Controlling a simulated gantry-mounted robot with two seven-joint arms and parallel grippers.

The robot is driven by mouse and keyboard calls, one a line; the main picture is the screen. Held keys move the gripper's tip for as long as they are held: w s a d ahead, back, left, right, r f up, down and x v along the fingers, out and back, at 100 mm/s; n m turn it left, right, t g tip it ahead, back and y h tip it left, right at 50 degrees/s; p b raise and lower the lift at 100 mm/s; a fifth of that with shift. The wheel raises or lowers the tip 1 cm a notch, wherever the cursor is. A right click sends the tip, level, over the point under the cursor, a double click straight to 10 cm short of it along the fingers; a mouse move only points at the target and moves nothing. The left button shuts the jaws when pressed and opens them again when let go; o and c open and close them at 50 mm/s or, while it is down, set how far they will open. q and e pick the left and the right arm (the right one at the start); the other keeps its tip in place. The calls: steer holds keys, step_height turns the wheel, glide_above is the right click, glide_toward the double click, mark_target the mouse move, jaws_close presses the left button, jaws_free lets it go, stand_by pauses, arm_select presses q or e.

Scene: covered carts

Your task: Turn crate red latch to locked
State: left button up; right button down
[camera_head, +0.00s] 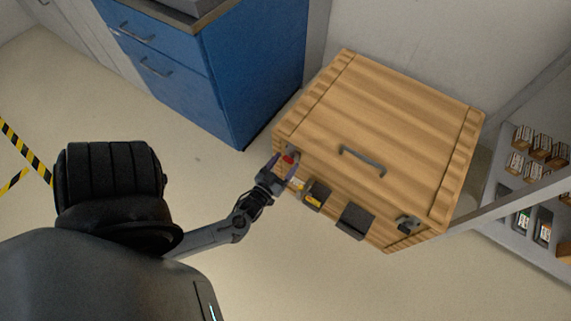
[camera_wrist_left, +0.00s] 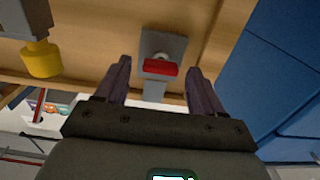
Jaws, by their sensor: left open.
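The wooden crate (camera_head: 400,110) stands at the right in the head view, with a dark handle (camera_head: 362,161) on its lid. The red latch (camera_head: 288,159) is on its front face near the left corner. In the left wrist view the red latch (camera_wrist_left: 160,68) sits on a grey metal plate (camera_wrist_left: 165,45). My left gripper (camera_head: 279,166) is at that corner. In the left wrist view its open fingers (camera_wrist_left: 158,82) stand on either side of the red latch, with gaps between. Touching cannot be told. My right gripper is not in view.
A yellow-ended knob (camera_wrist_left: 42,60) is beside the latch. Dark boxes (camera_head: 355,221) and another latch (camera_head: 408,223) are on the crate front. A blue cabinet (camera_head: 250,75) stands close behind left. A shelf with small boxes (camera_head: 530,150) is at right. The floor (camera_head: 210,180) is clear.

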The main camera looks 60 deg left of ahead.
arm_select(q)
steer(key=shift+w+a, duration=0.25)
steer(key=shift+w, duration=0.15)
